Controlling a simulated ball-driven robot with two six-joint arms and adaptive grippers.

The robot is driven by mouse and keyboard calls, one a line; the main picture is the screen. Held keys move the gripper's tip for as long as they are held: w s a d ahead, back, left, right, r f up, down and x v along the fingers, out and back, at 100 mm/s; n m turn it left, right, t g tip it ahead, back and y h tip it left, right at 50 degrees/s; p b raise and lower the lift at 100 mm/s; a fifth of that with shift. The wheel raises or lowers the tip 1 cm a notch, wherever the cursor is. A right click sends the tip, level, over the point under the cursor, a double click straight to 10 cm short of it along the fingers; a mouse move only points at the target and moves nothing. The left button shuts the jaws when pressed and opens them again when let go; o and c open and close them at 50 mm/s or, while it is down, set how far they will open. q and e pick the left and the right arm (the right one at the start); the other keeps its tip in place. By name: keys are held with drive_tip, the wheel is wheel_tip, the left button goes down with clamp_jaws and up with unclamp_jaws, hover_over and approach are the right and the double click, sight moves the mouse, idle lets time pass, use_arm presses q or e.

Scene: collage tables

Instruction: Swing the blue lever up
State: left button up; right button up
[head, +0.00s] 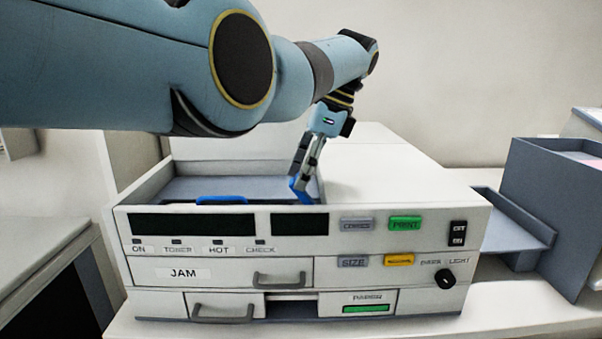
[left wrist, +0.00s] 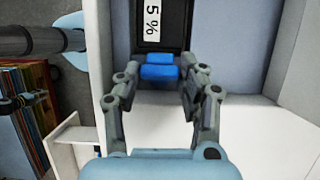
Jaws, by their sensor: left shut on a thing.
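The blue lever (head: 299,190) shows at the fingertips of my left gripper (head: 302,183), by the right side of the open recess in the top of the white copier (head: 400,175). In the left wrist view the blue lever (left wrist: 160,72) lies between the two fingertips of my left gripper (left wrist: 158,80), below a dark panel with a "5 %" label (left wrist: 153,20). The left gripper is shut on the lever and points down from above. The fingers partly hide the lever in the head view, so its exact tilt is hard to tell. My right gripper is not in view.
A separate blue strip (head: 222,199) sits at the recess's front edge. The copier's front has a JAM drawer (head: 220,272), handles, buttons and a black knob (head: 445,279). A grey tray (head: 510,232) and box (head: 550,205) stand at the right.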

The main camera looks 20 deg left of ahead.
use_arm(q)
drive_tip(key=o, duration=1.2)
drive_tip(key=shift+c, duration=0.2)
drive_tip(key=shift+a+h, duration=0.1)
drive_tip(key=shift+h, duration=0.2)
